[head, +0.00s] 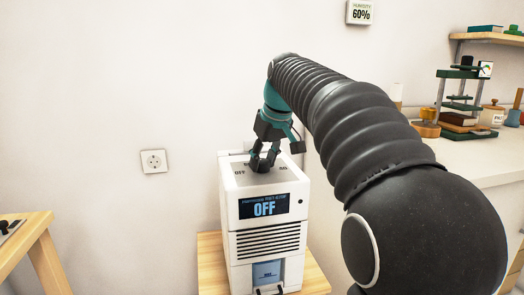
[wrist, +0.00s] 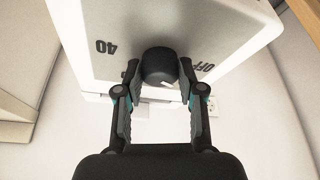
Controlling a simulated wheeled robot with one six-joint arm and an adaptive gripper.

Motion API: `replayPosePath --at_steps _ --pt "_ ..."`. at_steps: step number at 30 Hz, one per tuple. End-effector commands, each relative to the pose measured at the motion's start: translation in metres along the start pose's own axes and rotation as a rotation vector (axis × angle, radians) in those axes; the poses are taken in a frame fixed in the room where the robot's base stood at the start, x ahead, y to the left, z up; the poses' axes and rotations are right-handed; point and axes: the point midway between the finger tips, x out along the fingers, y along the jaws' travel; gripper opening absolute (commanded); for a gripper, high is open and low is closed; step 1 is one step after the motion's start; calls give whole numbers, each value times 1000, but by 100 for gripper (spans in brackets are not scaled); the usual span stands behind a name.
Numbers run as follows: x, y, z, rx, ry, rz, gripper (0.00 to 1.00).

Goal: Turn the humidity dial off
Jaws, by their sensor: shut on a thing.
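The white humidity unit (head: 250,215) stands on a small wooden stand, and its front display (head: 264,206) reads OFF. A small white mark on the dial points toward the lower right, on the side of the OFF label (wrist: 205,67).
A wall display (head: 360,12) reads humidity 60%. A counter (head: 475,150) with a press, jars and books stands at the right. A wooden table (head: 30,245) is at the lower left. A wall socket (head: 154,161) is left of the unit.

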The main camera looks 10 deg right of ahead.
Motion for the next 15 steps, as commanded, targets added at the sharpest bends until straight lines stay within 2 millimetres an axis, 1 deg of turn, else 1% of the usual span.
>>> replayPosePath --at_steps 1,9,15 --pt "-3 1 -1 -35 -1 -16 4" --pt "-2 2 -1 -233 -1 -98 4" --pt "-1 2 -1 -332 0 -138 4"
